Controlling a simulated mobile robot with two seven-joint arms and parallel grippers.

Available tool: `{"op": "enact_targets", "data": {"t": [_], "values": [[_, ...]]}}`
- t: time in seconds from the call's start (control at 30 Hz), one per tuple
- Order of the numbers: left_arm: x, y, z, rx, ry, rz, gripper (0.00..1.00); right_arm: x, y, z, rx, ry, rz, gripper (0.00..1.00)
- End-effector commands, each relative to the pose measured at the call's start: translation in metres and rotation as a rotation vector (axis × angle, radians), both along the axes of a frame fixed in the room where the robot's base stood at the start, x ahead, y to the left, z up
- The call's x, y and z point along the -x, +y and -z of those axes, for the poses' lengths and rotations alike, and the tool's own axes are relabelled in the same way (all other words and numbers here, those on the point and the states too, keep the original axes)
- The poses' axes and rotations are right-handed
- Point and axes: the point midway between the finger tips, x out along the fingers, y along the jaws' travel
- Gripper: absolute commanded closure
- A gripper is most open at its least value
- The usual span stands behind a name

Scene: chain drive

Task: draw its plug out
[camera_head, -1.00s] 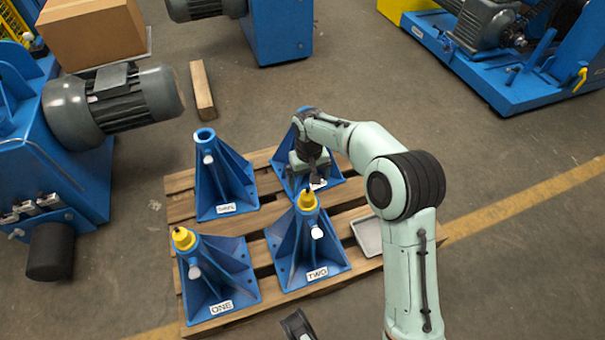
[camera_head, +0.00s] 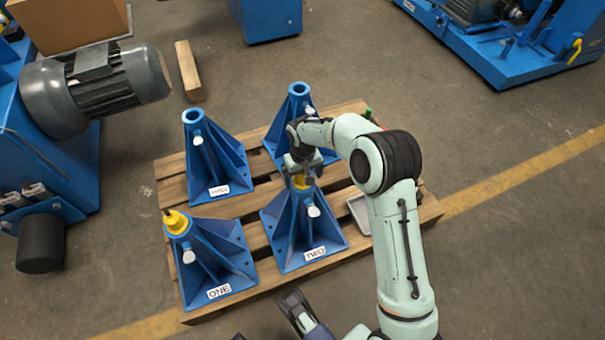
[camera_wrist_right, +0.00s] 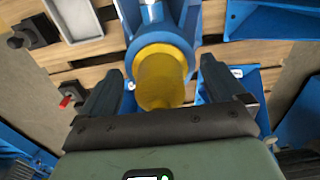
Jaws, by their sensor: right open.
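The blue stand marked TWO (camera_head: 290,250) stands on the pallet with a yellow plug (camera_head: 300,182) in its top. My right gripper (camera_head: 301,178) is right over this plug, partly hiding it. In the right wrist view the plug (camera_wrist_right: 160,80) sits in the blue tube, between the open fingers of the gripper (camera_wrist_right: 160,88), with gaps on both sides. The blue stand marked ONE (camera_head: 222,262), at front left, also has a yellow plug (camera_head: 176,221). A dark part at the bottom edge appears to be my left gripper (camera_head: 294,306); its opening is unclear.
Two more blue stands, back left (camera_head: 208,165) and back right (camera_head: 298,105), show open tops without plugs. A grey tray (camera_head: 358,212) lies on the wooden pallet (camera_head: 240,209), right of stand TWO. A blue machine with a grey motor (camera_head: 95,88) stands at left.

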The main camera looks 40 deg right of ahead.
Motion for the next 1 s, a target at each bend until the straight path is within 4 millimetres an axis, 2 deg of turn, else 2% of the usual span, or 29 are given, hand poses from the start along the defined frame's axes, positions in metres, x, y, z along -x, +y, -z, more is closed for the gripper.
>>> {"op": "enact_targets", "data": {"t": [0.03,0.2,0.23,0.47,1.0], "values": [[0.000,0.000,0.000,0.000,0.000,0.000,0.57,0.000,0.000,0.000,0.000,0.000,0.000,0.06],[0.000,0.000,0.000,0.000,0.000,0.000,0.57,0.000,0.000,0.000,0.000,0.001,0.000,0.62],[0.000,0.000,0.000,0.000,0.000,0.000,0.57,0.000,0.000,0.000,0.000,0.001,0.000,0.67],[0.000,0.000,-0.002,0.000,-0.001,0.001,0.57,0.000,0.000,-0.003,0.000,0.000,0.000,0.67],[0.001,0.000,-0.023,0.000,-0.008,0.001,0.57,0.000,0.000,-0.031,-0.001,-0.001,0.000,0.68]]}}
